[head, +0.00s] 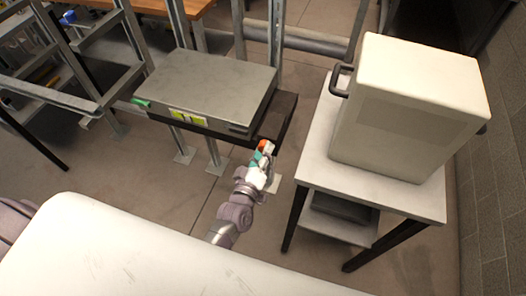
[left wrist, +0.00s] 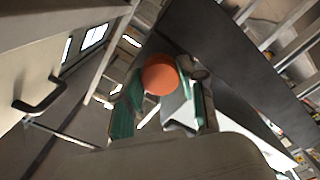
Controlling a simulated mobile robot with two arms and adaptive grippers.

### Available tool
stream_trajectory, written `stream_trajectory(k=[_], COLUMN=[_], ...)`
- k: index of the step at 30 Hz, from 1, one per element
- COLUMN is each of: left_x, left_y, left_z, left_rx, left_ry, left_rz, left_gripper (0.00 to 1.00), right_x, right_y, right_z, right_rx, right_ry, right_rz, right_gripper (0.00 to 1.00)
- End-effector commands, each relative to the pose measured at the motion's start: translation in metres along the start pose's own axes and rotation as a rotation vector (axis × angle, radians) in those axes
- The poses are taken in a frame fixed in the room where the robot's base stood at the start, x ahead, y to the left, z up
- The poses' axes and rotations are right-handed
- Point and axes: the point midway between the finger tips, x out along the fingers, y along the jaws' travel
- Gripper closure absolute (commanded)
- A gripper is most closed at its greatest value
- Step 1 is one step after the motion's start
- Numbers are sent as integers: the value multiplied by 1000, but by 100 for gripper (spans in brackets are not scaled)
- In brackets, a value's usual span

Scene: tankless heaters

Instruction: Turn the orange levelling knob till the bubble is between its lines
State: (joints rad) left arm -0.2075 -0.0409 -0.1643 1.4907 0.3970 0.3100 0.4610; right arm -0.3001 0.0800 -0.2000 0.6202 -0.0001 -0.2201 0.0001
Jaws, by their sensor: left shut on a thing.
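The orange levelling knob (head: 266,146) is at the front right corner of the dark shelf under a grey box-shaped unit (head: 210,88). In the left wrist view the orange knob (left wrist: 160,75) is round and sits between green fingertips. My left gripper (head: 263,154) reaches up to the knob from below and is shut on it; it also shows in the left wrist view (left wrist: 162,92). A yellow-green patch (head: 188,118) is on the unit's front side. I cannot make out the bubble or its lines. My right gripper is not in view.
A white side table (head: 395,198) with a large cream box (head: 405,110) stands close on the right. Metal posts (head: 274,40) rise behind the unit. A rack (head: 60,90) is on the left. A large pale surface (head: 150,250) fills the foreground.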

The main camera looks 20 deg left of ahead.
Motion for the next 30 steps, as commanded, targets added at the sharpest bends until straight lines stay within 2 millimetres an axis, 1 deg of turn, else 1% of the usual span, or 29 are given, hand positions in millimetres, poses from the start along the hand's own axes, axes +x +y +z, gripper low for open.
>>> stream_trajectory(k=[15, 16, 20, 30], left_x=[0, 0, 0, -2], left_y=[0, 0, 0, 0], left_z=[0, 0, 0, 0], left_rx=[-19, -19, -19, -18], left_ry=[0, 0, 0, 0], left_rz=[0, 0, 0, 0], left_gripper=[94, 56, 34, 34], right_x=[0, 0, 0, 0], right_y=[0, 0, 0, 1], right_z=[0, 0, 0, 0], right_rx=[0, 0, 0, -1], right_ry=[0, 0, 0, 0], right_rz=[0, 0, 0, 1], right_gripper=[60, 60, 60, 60])
